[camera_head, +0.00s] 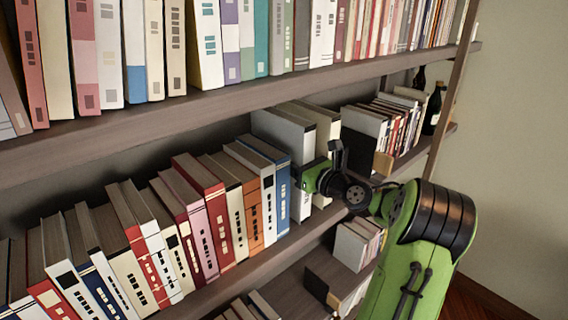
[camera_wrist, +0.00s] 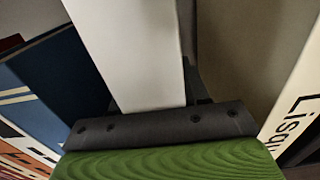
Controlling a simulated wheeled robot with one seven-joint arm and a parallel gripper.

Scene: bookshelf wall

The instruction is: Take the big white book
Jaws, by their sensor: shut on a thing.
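The big white book (camera_head: 285,128) stands upright on the middle shelf, right of a blue book, and rises above its left neighbours. My gripper (camera_head: 308,176) is at its spine and hides part of it. In the wrist view the white book (camera_wrist: 130,50) runs down between the jaws of my gripper (camera_wrist: 160,122), which is shut on it. The far finger is mostly hidden.
The blue book (camera_head: 281,190) stands close on the left; another tall pale book (camera_head: 322,118) stands on the right. The upper shelf board (camera_head: 200,112) passes above. Black bookends (camera_head: 360,145) and dark bottles (camera_head: 432,110) are farther right.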

